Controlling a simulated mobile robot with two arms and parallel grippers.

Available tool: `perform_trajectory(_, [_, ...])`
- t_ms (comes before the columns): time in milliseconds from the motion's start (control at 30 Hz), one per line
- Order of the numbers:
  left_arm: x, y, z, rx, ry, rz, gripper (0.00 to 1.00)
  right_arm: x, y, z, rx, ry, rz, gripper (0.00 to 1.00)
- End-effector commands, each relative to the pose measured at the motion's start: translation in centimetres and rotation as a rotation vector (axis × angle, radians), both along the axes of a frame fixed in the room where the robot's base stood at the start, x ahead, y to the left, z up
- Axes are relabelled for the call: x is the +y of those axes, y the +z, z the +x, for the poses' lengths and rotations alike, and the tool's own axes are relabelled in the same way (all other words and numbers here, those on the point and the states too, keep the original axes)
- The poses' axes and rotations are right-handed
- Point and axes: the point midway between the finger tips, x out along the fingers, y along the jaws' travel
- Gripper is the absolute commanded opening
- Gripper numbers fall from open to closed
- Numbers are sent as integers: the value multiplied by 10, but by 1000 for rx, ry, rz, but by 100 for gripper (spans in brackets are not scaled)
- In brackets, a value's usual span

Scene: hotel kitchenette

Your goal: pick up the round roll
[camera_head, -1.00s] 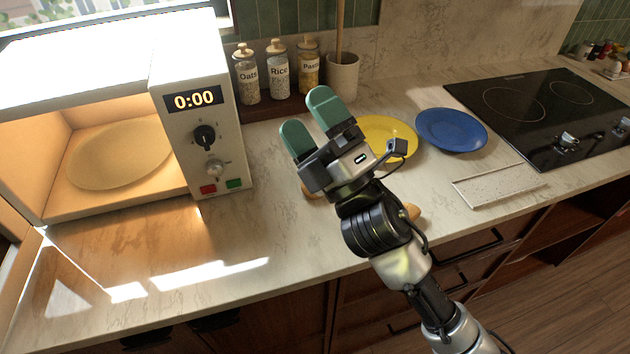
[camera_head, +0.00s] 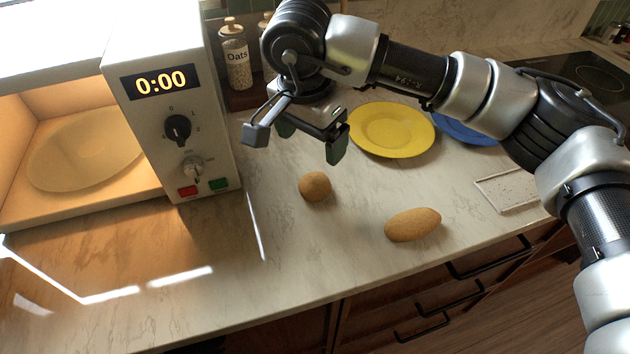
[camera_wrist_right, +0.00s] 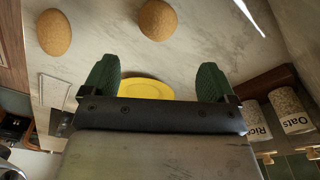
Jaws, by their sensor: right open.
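The round roll (camera_head: 314,186) is a small brown ball on the marble counter, in front of the yellow plate. It also shows at the top of the right wrist view (camera_wrist_right: 158,19). My right gripper (camera_head: 310,142) is open and empty, above the counter and behind the round roll, with its green fingers apart. The fingers show in the right wrist view (camera_wrist_right: 158,80), with the roll beyond them and not between them. A longer oval roll (camera_head: 413,225) lies to the right of the round roll and nearer the counter's front edge. My left gripper is not in view.
An open microwave (camera_head: 172,100) stands at the left. A yellow plate (camera_head: 392,131) and a partly hidden blue plate (camera_head: 468,131) lie behind the rolls. Jars, including the oats jar (camera_head: 236,58), stand at the back. Counter around the round roll is clear.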

Motion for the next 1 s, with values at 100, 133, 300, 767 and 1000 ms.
perform_trajectory(100, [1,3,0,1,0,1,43,-3,-18,2,2,-1,-11,88])
perform_trajectory(133, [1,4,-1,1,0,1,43,-3,-24,1,4,0,-10,88])
perform_trajectory(300, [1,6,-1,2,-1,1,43,-4,-45,3,2,0,-5,88])
perform_trajectory(767, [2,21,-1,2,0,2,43,-6,-97,0,4,-1,-5,88])
perform_trajectory(1000, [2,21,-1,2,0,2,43,-6,-103,1,1,1,-3,88])
